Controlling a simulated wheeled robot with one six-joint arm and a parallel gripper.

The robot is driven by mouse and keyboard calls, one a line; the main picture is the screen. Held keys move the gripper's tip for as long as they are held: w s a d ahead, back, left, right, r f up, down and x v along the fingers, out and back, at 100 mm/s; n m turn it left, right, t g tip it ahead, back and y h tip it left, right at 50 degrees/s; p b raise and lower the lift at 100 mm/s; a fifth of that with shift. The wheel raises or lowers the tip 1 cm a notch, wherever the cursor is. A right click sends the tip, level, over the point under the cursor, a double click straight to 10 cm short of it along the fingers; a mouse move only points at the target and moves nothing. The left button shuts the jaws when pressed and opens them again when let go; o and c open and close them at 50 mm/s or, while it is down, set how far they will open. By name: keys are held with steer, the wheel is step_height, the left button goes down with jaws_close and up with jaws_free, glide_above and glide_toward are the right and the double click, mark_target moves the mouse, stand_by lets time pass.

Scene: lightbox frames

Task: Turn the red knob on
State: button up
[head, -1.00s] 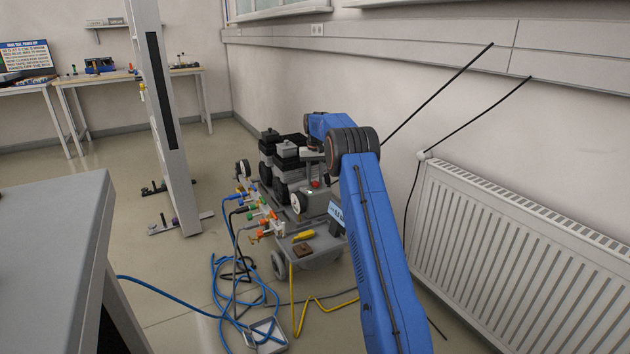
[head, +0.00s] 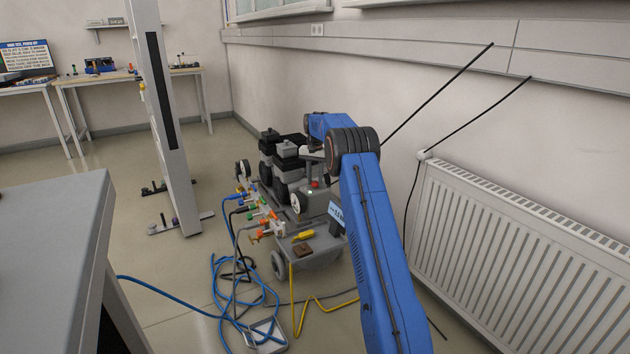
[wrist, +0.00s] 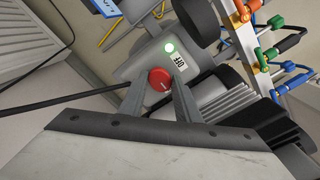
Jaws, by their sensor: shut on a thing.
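The red knob (wrist: 160,79) is round with a pale pointer line and sits on a grey box (wrist: 150,55) in the wrist view. In the head view the knob (head: 315,184) shows as a small red spot on the cart's equipment, below my blue arm. My fingers are too small to make out there.
A wheeled cart (head: 318,246) carries the box, black weights (head: 287,150) and colourful connectors (head: 262,212). Blue cables (head: 235,290) lie on the floor. A radiator (head: 520,255) stands at right, and a grey table (head: 55,225) at left.

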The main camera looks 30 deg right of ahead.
mark_target(315, 183)
steer(key=o, duration=1.1)
steer(key=shift+r, duration=0.15)
step_height(315, 183, up, 17)
steer(key=shift+r, duration=0.1)
stand_by(0.3)
